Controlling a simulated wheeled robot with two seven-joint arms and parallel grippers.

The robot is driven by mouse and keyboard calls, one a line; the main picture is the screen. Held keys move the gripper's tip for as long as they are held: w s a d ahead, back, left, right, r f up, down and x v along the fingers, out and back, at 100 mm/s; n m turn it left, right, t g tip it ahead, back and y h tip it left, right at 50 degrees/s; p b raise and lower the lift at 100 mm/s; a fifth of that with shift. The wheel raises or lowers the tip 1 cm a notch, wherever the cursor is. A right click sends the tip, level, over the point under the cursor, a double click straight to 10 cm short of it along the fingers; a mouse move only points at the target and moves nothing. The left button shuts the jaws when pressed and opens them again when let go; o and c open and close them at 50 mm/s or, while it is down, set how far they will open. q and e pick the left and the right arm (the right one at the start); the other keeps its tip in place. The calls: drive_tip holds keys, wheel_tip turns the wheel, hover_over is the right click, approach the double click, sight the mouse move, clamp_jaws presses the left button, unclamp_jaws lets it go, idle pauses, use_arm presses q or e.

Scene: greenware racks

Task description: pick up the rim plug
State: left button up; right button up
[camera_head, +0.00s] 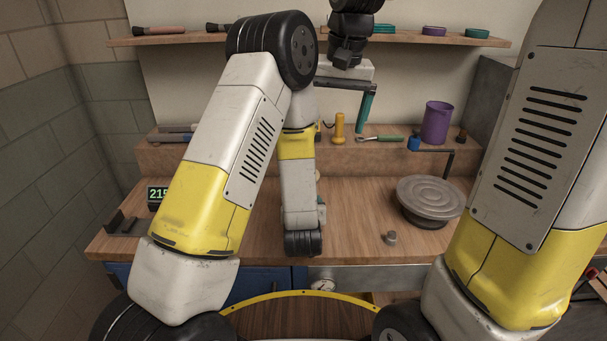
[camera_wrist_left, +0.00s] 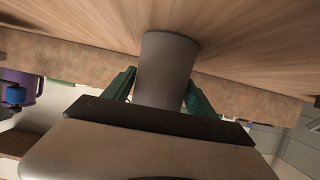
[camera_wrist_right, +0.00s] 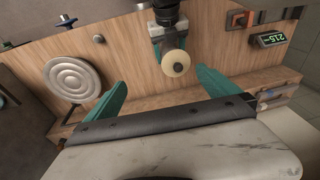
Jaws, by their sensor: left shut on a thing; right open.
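The rim plug, a pale tapered round piece, is between the teal fingers of my left gripper (camera_wrist_left: 160,92); the plug (camera_wrist_left: 165,70) looks grey-brown in the left wrist view. In the right wrist view the plug (camera_wrist_right: 175,63) shows its round cream end, with the left fingers (camera_wrist_right: 168,42) around it. The wooden worktop is behind it; I cannot tell whether it touches. In the head view my left arm hides nearly all of it. My right gripper (camera_head: 367,105) is open and empty, high over the back ledge; its spread fingers (camera_wrist_right: 160,95) show in its wrist view.
A round grey turntable (camera_head: 430,197) stands at the worktop's right. A small grey knob-like piece (camera_head: 390,237) lies in front of it. A purple cup (camera_head: 437,122) and yellow tool (camera_head: 339,128) stand on the raised ledge. A digital display (camera_head: 157,196) is at left.

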use_arm(q)
drive_tip(key=shift+f, duration=0.2)
use_arm(e)
drive_tip(key=w+a+f+g+h, duration=0.1)
drive_tip(key=w+a+f+g, duration=0.1)
drive_tip(key=w+a+f, duration=0.35)
use_arm(q)
drive_tip(key=shift+s, duration=0.1)
use_arm(e)
drive_tip(key=f, duration=0.7)
drive_tip(key=w+f, duration=0.1)
drive_tip(key=f, duration=0.2)
drive_tip(key=shift+a+f, duration=0.25)
drive_tip(key=shift+f, duration=0.1)
drive_tip(key=c, duration=1.3)
wheel_tip(320, 180, up, 10)
drive_tip(key=shift+r, duration=0.1)
